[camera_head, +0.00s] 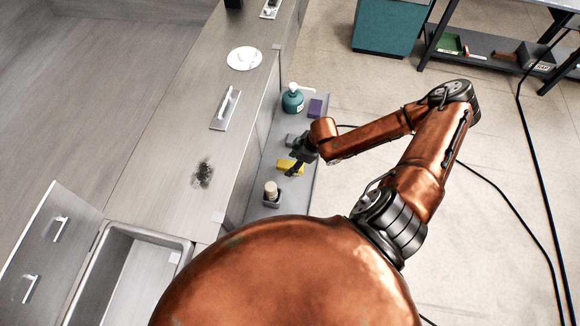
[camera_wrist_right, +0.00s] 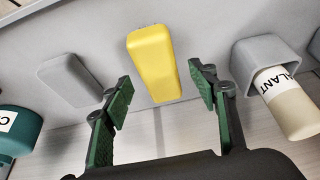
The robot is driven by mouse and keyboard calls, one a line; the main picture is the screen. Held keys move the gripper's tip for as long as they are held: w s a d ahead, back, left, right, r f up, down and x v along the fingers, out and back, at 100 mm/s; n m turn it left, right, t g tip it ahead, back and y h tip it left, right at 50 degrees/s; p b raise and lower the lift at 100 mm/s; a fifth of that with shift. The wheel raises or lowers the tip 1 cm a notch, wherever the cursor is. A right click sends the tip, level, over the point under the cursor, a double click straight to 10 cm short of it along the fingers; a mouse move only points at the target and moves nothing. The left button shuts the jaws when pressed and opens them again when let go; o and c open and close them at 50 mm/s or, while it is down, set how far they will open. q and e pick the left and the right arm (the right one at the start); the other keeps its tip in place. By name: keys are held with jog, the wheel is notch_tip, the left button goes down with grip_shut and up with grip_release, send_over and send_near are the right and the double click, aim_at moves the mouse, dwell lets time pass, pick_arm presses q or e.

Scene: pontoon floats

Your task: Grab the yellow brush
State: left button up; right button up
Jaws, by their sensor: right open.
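The yellow brush (camera_wrist_right: 153,65) shows in the right wrist view as a yellow block on a grey surface. In the head view the yellow brush (camera_head: 285,165) lies on the grey shelf, partly behind my right gripper. My right gripper (camera_wrist_right: 160,93) is open, with its green-padded fingers on either side of the brush's near end in the wrist picture. In the head view my right gripper (camera_head: 294,164) is right at the brush. My left gripper is not in view.
The grey shelf (camera_head: 312,135) also holds a teal bottle (camera_head: 292,101), a purple block (camera_head: 315,107), a grey block (camera_wrist_right: 70,80) and a grey holder (camera_wrist_right: 262,52) with a beige sealant tube (camera_wrist_right: 290,105). The counter (camera_head: 190,125) runs alongside on the left.

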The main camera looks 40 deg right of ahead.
jog(key=shift+x, duration=1.05)
jog(key=shift+f, duration=0.2)
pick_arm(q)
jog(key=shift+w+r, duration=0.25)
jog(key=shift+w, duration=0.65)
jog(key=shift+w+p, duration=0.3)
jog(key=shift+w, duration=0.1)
pick_arm(e)
jog(key=shift+f, duration=0.1)
jog(key=shift+c, duration=0.5)
jog(key=c, duration=1.2)
